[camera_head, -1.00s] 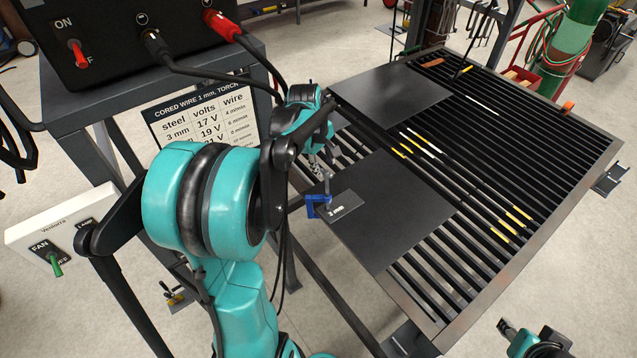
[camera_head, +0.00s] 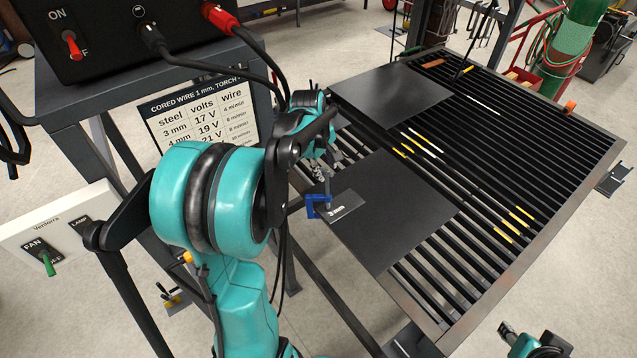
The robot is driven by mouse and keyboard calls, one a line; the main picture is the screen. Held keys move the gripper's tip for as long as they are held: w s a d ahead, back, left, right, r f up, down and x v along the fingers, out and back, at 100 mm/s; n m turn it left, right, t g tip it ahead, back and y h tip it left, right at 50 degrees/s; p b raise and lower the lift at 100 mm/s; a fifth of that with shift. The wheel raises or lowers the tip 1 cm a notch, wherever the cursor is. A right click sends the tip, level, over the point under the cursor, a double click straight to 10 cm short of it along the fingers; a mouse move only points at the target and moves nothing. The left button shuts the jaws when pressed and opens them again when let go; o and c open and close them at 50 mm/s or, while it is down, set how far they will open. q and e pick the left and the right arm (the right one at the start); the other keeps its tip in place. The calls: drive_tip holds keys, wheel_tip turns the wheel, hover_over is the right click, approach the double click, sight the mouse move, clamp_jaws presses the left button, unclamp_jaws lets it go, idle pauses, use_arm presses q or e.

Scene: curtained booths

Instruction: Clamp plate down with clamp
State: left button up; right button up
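The near dark steel plate (camera_head: 390,215), with a small "3 mm" label (camera_head: 343,206) on its left corner, lies flat on the slatted table. A clamp with a blue body (camera_head: 318,207) and an upright metal screw sits at that corner, at the table's left edge. Whether it is tightened on the plate cannot be told. My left gripper (camera_head: 319,172) is just above the clamp, at the screw's top. Its fingers are small and partly hidden by my wrist, so its grip is unclear.
A second dark plate (camera_head: 390,95) lies farther back on the slatted table (camera_head: 540,250). Several yellow-marked rods lie on the slats. A welding machine (camera_head: 120,35) on a stand with a settings sign (camera_head: 205,115), and a switch box (camera_head: 55,225), are at left.

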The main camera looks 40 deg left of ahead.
use_arm(q)
clamp_jaws()
drive_tip(key=m, duration=0.3)
drive_tip(key=shift+m, duration=0.4)
drive_tip(key=m, duration=0.5)
drive_tip(key=shift+d+r, duration=0.1)
drive_tip(key=shift+d, duration=0.05)
drive_tip(key=m, duration=0.3)
